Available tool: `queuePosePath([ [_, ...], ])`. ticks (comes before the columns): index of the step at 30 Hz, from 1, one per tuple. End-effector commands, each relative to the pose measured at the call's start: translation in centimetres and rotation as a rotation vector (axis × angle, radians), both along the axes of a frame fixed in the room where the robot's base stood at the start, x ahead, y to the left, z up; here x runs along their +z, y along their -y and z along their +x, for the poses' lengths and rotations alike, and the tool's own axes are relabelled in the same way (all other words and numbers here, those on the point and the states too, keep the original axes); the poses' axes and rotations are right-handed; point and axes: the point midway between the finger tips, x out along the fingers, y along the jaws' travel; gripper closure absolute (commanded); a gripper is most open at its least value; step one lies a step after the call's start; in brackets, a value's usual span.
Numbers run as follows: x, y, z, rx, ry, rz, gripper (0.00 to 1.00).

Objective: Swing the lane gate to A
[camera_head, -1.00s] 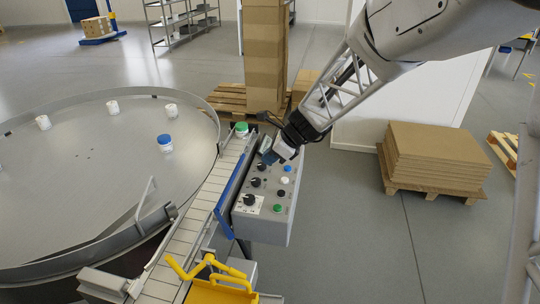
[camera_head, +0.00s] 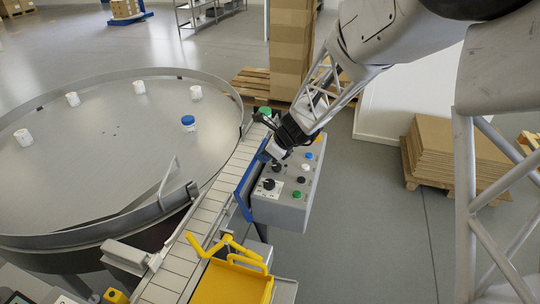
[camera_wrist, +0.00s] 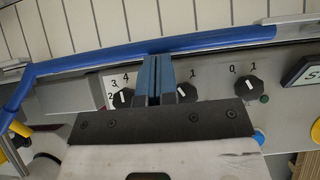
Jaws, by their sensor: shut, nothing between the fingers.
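My gripper (camera_head: 271,156) is shut and empty over the grey control panel (camera_head: 284,205) beside the conveyor. In the wrist view its blue fingertips (camera_wrist: 153,82) are together, above the row of black knobs, and partly hide one. The knob numbered 2, 3, 4 (camera_wrist: 123,98) is just left of the fingers, and a 0/1 knob (camera_wrist: 250,88) is to the right. No part is clearly marked as the lane gate, and no letter A is legible. A yellow bent handle (camera_head: 222,243) stands by the conveyor's near end, apart from my gripper.
A large round table (camera_head: 90,170) with several white jars and a blue-lidded jar (camera_head: 188,123) is at left. The slatted conveyor (camera_head: 202,214) runs past the panel's blue rail (camera_wrist: 205,41). Cardboard stacks stand behind and right; floor right of the panel is clear.

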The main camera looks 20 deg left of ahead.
Motion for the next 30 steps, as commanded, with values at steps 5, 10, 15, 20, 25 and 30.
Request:
queuePosePath([
  [5,0.0,-0.1,0.0,0.0,0.0,0.0,1.0],
  [10,0.0,-0.1,0.0,0.0,0.0,0.0,1.0],
  [15,0.0,-0.8,0.2,0.039,0.001,0.001,1.0],
  [20,-0.1,-2.8,0.4,0.162,0.0,0.0,1.0],
  [25,-0.2,-5.7,0.2,0.337,-0.001,0.0,1.0],
  [30,-0.1,-7.4,-0.1,0.455,-0.001,-0.001,1.0],
])
